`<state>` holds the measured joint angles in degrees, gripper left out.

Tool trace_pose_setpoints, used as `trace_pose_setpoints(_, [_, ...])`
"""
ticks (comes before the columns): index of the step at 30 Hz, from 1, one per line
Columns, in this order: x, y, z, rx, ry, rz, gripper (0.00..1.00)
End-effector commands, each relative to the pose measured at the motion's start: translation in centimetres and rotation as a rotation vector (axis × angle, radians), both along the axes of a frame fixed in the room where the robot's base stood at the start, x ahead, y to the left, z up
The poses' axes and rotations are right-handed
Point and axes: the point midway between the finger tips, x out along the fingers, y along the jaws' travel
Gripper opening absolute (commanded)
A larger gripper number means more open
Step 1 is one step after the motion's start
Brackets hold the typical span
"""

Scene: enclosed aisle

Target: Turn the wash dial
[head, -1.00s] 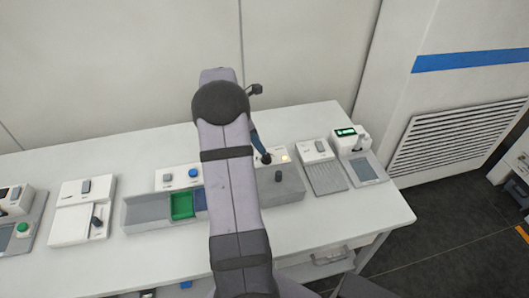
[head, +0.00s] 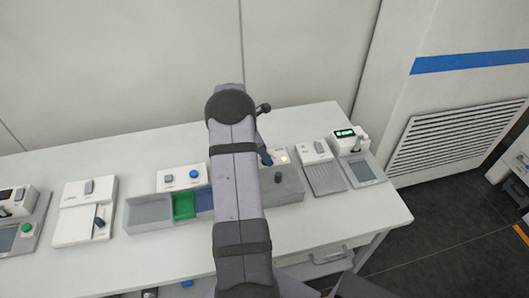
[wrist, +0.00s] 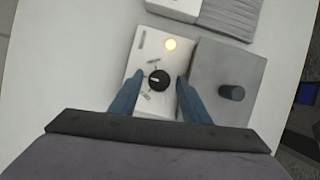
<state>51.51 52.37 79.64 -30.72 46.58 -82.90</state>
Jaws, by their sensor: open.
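The dial (wrist: 158,80) is a round black knob with a light pointer mark, on a white panel (wrist: 142,112) in the wrist view. Small grey printed marks surround it. My gripper (wrist: 160,76) is open, with one blue finger on each side of the dial; I cannot tell whether they touch it. In the head view my gripper (head: 264,157) is down at the white panel, and the dial is hidden behind it. A glowing yellowish lamp (wrist: 170,44) is on the same panel, and also shows in the head view (head: 284,160).
A grey block (wrist: 210,65) with a dark cylinder (wrist: 231,92) stands right beside the panel. In the head view, a device with a green display (head: 345,133) stands to the right. A green tray (head: 183,206) and a blue button (head: 194,174) are to the left.

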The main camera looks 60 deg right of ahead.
Motion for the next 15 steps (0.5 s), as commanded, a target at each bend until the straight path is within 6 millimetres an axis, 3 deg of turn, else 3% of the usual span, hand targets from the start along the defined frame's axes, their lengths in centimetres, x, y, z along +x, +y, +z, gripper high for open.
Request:
trace_pose_setpoints(8, [-0.03,-0.04,-0.08,0.000,0.000,-0.001,0.40])
trace_pose_setpoints(12, [-0.04,-0.04,-0.08,0.000,0.000,-0.001,0.07])
trace_pose_setpoints(13, [-0.04,-0.04,-0.08,0.000,0.000,-0.001,0.02])
trace_pose_setpoints(15, [-0.04,-0.03,-0.07,0.000,0.000,-0.001,0.02])
